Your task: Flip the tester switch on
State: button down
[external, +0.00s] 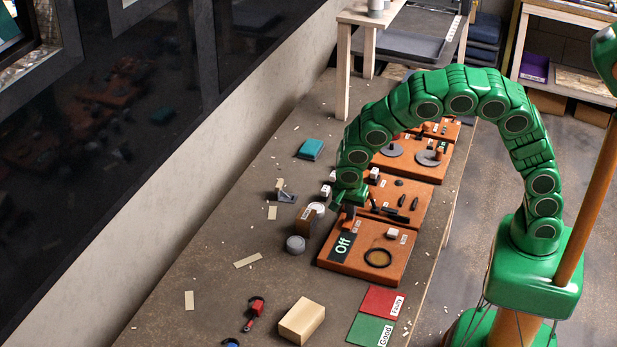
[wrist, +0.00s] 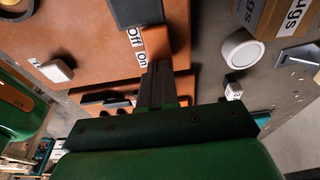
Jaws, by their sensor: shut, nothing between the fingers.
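The tester is an orange board (external: 330,262) on the bench, and it also shows in the wrist view (wrist: 90,30). In the external view my gripper (external: 348,213) is over the board's far edge and hides the switch.
A white button (wrist: 57,71) and a black ring (external: 378,257) are on the board. A brown box (external: 307,221) and a grey cylinder (external: 296,244) stand left of it. More orange boards (external: 422,192) lie behind. Red (external: 383,301) and green mats lie in front.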

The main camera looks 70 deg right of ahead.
aim_at(347, 227)
jog(key=shift+d+f+y, duration=0.25)
jog(key=shift+f+y, duration=0.05)
jog(key=shift+y, duration=0.1)
jog(key=shift+a, duration=0.2)
jog(key=shift+s+a, duration=0.1)
jog(key=shift+a, duration=0.65)
jog(key=shift+r, duration=0.65)
notch_tip(347, 227, up, 13)
jog(key=a, duration=0.2)
jog(key=shift+f, duration=0.1)
